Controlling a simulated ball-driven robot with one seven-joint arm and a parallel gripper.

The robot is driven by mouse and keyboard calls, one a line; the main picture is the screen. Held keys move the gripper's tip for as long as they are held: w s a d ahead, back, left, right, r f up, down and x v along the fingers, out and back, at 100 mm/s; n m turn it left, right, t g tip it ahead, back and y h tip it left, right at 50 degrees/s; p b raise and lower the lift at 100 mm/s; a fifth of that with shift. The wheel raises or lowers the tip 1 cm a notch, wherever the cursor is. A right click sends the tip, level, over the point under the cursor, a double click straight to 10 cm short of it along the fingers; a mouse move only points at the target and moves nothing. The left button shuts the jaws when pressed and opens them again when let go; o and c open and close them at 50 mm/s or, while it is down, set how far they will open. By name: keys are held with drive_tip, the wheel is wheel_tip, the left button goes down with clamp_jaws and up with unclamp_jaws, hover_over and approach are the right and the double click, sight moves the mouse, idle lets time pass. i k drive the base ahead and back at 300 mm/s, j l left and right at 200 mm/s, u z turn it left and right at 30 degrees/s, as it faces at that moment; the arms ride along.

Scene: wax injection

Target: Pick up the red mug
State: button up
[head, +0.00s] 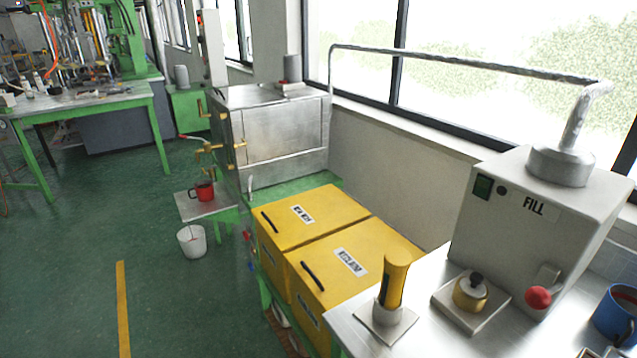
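A small red mug (203,192) with a dark inside stands upright on a low grey-topped stand (209,207). It is below the brass taps of a metal tank, left of the picture's centre and some way off across the room. No hand or tool touches the mug. My gripper is not in the head view, so its state and place are hidden.
A white bucket (191,242) stands on the floor before the stand. Yellow boxes (330,243) and a metal counter (422,335) with a FILL machine (536,225) and a blue mug (616,316) fill the right. The green floor (70,270) at left is open.

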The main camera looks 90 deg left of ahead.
sight(201, 192)
drive_tip(key=u, duration=3.1)
drive_tip(key=i+l+u, duration=0.2)
drive_tip(key=i, duration=0.5)
drive_tip(key=i+l+u, duration=0.2)
drive_tip(key=i, duration=0.5)
drive_tip(key=i+l+u, duration=0.2)
drive_tip(key=i+l, duration=0.3)
drive_tip(key=i, duration=0.15)
drive_tip(key=i+l+u, duration=0.2)
drive_tip(key=i+l, duration=0.35)
drive_tip(key=i, duration=0.1)
